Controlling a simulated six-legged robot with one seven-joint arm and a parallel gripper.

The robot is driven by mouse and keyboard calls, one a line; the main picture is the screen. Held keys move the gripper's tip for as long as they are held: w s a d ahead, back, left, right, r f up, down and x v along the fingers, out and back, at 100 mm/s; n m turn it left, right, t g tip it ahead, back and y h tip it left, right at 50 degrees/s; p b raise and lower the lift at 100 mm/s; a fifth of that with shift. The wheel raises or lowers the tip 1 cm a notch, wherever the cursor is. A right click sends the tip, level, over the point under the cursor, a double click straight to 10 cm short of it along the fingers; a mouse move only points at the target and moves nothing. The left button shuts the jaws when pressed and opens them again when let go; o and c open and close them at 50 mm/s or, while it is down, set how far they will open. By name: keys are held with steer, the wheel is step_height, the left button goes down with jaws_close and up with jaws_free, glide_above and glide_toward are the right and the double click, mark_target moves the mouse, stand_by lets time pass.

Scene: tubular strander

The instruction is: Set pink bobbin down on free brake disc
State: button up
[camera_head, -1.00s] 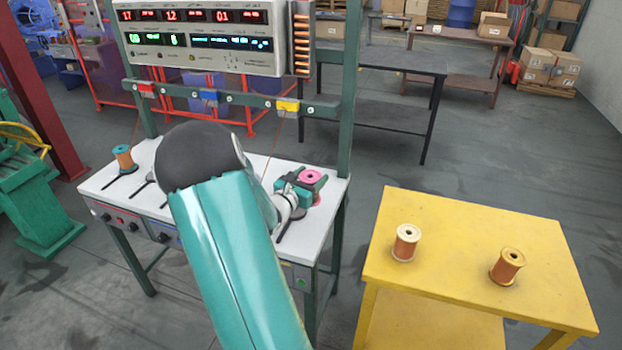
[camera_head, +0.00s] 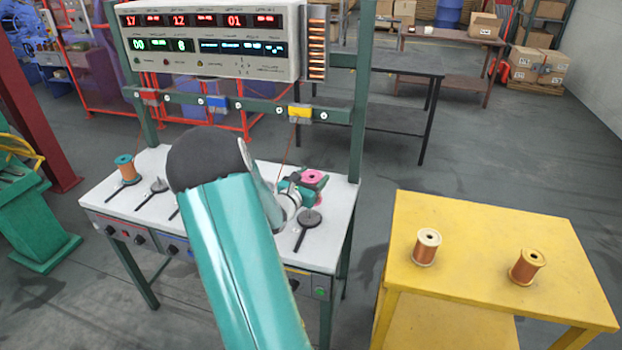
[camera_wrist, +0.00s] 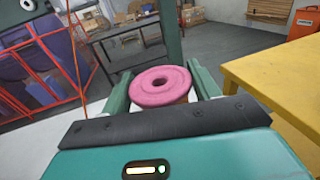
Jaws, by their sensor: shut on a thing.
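The pink bobbin (camera_head: 314,176) is held in my gripper (camera_head: 304,187), above the right end of the white bench (camera_head: 325,235). In the wrist view its pink top flange (camera_wrist: 160,86) sits between the two green fingers, which are shut on its sides; its lower part is mostly hidden. A bare grey brake disc (camera_head: 309,218) with a dark lever shows just below my gripper in the head view. Another bare disc (camera_head: 158,185) with a pin is at the left. A teal-topped copper bobbin (camera_head: 126,168) stands on the leftmost place. My arm hides the middle of the bench.
A yellow table (camera_head: 480,290) at the right carries two copper bobbins (camera_head: 426,248) (camera_head: 526,267). A green frame post (camera_head: 358,110) rises behind the bench's right end. A display panel (camera_head: 210,42) and a rail with coloured blocks hang above the bench.

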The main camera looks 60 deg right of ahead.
steer(key=shift+w+a, duration=0.1)
steer(key=shift+w, duration=0.55)
steer(key=shift+s+f, duration=0.15)
steer(key=shift+s, duration=0.15)
steer(key=shift+s+f, duration=0.1)
steer(key=shift+f, duration=0.15)
steer(key=shift+w+f, duration=0.2)
steer(key=shift+f, duration=0.15)
steer(key=shift+s+f, duration=0.15)
steer(key=shift+f, duration=2.55)
